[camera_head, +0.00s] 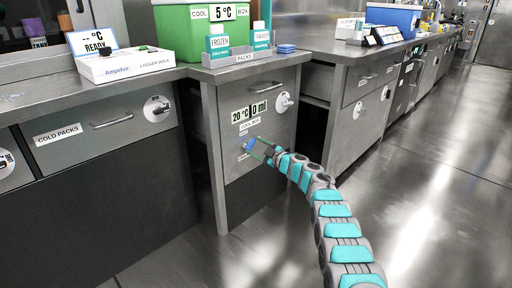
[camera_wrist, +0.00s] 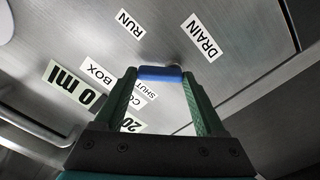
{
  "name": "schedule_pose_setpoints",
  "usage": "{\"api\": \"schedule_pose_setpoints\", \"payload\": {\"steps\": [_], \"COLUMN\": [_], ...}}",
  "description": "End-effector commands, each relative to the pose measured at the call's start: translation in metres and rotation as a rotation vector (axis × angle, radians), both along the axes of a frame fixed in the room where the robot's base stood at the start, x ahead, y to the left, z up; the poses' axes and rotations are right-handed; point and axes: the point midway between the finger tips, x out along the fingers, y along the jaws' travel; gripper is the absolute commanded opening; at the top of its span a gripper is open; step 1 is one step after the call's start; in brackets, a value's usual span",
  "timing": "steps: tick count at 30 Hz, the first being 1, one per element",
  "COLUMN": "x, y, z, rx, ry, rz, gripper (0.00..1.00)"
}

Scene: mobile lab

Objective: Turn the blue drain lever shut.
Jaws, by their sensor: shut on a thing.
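The blue drain lever (camera_wrist: 160,73) is on the grey metal front panel (camera_wrist: 245,30) of the cool box cabinet. In the wrist view it lies across the gap between my gripper's green fingertips (camera_wrist: 159,76), which are shut on it. DRAIN, RUN and SHUT labels surround it; I cannot tell which one it points at. In the head view the lever (camera_head: 249,145) is a small blue patch below the 20 °C / 0 ml display (camera_head: 249,108). My gripper (camera_head: 256,148) reaches it from the right and partly hides it and the labels.
A green cool box (camera_head: 200,45) showing 5 °C stands on the counter above, beside FROZEN and second teal-labelled packs. A round latch (camera_head: 283,103) sits on the same cabinet front, right of the display. A COLD PACKS drawer (camera_head: 90,140) is at left. The floor at right is clear.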

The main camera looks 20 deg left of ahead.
Motion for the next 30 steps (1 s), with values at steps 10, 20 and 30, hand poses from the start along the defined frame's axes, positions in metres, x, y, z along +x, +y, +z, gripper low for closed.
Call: {"api": "schedule_pose_setpoints", "payload": {"steps": [10,20,30], "x": [-0.005,-0.01,-0.015], "y": [0.002,0.005,0.007], "z": [0.002,0.003,0.003], "rx": [-0.125,-0.237,-0.312], "ry": [-0.304,-0.576,-0.757], "rz": [0.0,0.003,0.005], "gripper": [0.17,0.17,0.17]}}
